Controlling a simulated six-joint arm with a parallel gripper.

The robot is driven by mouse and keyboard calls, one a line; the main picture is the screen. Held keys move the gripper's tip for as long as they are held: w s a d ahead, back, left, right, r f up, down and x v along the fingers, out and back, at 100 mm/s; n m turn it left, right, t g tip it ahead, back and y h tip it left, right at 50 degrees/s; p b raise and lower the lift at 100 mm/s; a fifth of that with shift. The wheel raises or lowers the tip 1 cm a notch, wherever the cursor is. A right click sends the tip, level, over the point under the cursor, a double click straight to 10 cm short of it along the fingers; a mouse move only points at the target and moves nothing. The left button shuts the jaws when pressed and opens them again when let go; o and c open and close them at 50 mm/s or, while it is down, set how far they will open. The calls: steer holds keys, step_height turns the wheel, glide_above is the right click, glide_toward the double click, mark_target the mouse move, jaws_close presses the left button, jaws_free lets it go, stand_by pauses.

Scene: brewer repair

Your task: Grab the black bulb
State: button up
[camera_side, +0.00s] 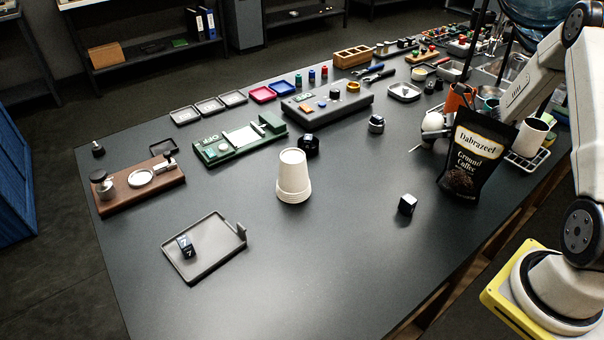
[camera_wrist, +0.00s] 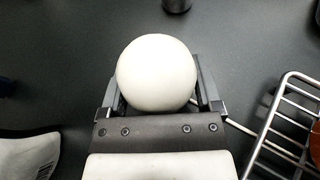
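A round white bulb-like ball (camera_wrist: 156,72) sits between the fingers of my gripper (camera_wrist: 156,88) in the wrist view. A finger lies close along each side, and the ball hides the fingertips, so I cannot tell whether they press on it. In the side view the white ball (camera_side: 433,122) shows just left of the coffee bag, which hides much of my gripper. I see no clearly black bulb. A small dark and silver piece (camera_side: 376,124) stands on the table left of the ball; a dark round piece (camera_wrist: 176,4) shows at the top of the wrist view.
The black coffee bag (camera_side: 474,160) stands close to my gripper. A wire rack (camera_wrist: 284,125) is on the right in the wrist view. The front middle is clear.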

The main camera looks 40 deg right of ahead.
steer(key=c, duration=0.7)
steer(key=shift+r, duration=0.1)
steer(key=shift+r, duration=4.9)
